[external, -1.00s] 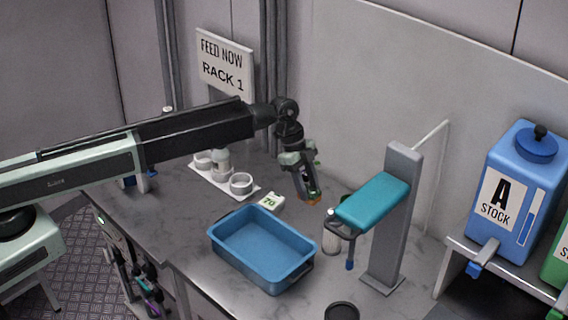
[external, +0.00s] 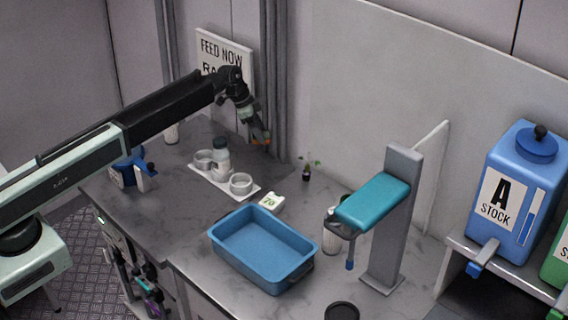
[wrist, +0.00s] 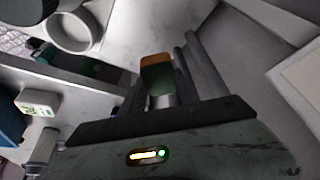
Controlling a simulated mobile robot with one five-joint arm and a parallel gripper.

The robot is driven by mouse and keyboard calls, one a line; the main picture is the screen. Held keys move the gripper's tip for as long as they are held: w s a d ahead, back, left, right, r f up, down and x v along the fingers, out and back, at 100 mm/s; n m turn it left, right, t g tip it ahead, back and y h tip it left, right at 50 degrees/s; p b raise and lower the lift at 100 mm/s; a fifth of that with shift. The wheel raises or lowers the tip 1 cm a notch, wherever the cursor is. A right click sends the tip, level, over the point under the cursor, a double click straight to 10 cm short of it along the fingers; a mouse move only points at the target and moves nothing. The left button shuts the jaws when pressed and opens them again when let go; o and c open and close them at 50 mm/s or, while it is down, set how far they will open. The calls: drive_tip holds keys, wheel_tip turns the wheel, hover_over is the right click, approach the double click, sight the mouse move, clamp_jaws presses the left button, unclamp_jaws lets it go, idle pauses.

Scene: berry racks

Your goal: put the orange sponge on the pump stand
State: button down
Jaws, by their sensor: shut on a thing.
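My gripper (external: 259,139) hangs above the back of the counter, left of the middle, shut on the orange sponge (wrist: 155,62). In the wrist view the sponge's orange end shows beyond a dark green part between the fingers. Nothing is labelled as the pump stand. A grey post with a teal top arm (external: 373,201) stands at the right of the counter, and may be it; a blue nozzle hangs under its arm.
A blue tray (external: 262,283) is at the middle front. A white rack (external: 211,178) with cups and a bottle is below my gripper. A blue stock tank (external: 515,190) is at right.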

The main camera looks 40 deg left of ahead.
drive_tip(key=shift+a+f, duration=0.1)
drive_tip(key=shift+a, duration=0.65)
wheel_tip(320, 180, down, 10)
drive_tip(key=b, duration=1)
drive_tip(key=shift+f, duration=0.2)
drive_tip(key=shift+r, duration=0.25)
drive_tip(key=shift+f, duration=0.25)
drive_tip(key=c, duration=0.9)
unclamp_jaws()
drive_tip(key=shift+r, duration=0.1)
